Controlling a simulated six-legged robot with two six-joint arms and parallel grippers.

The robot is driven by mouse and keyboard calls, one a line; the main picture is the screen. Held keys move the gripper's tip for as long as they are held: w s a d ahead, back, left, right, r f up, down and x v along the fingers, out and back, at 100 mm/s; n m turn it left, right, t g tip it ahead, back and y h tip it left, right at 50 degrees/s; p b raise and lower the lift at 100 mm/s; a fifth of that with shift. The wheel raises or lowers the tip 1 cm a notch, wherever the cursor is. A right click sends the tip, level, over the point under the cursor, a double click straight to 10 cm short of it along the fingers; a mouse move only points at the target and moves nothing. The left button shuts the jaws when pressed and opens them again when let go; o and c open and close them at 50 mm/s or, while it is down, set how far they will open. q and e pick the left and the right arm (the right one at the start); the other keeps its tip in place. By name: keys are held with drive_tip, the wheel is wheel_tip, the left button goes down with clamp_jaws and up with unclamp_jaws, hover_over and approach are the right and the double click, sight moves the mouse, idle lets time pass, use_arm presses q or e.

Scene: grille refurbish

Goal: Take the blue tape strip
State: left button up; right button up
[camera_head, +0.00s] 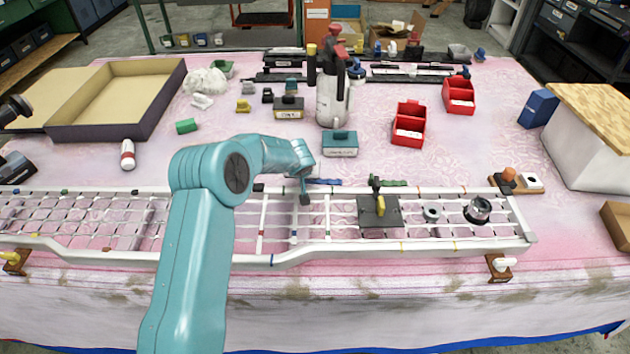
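A thin dark-blue strip (327,181), which looks like the blue tape strip, lies along the far rail of the long silver grille (395,248). Its left part is close to or behind my gripper. My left arm comes in from the lower left, and its gripper (305,197) points down at the far rail, just left of the strip. The fingers are small and seen edge-on, so I cannot tell whether they are open or touching the strip. My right gripper is not in view.
A green strip (388,183) lies farther right along the far rail. A teal box (340,144), white spray bottle (331,95) and red bins (408,127) stand behind.

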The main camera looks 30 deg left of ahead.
use_arm(q)
clamp_jaws()
drive_tip(key=shift+r, duration=0.8)
drive_tip(key=shift+r+p, duration=0.6)
drive_tip(key=shift+r, duration=1.1)
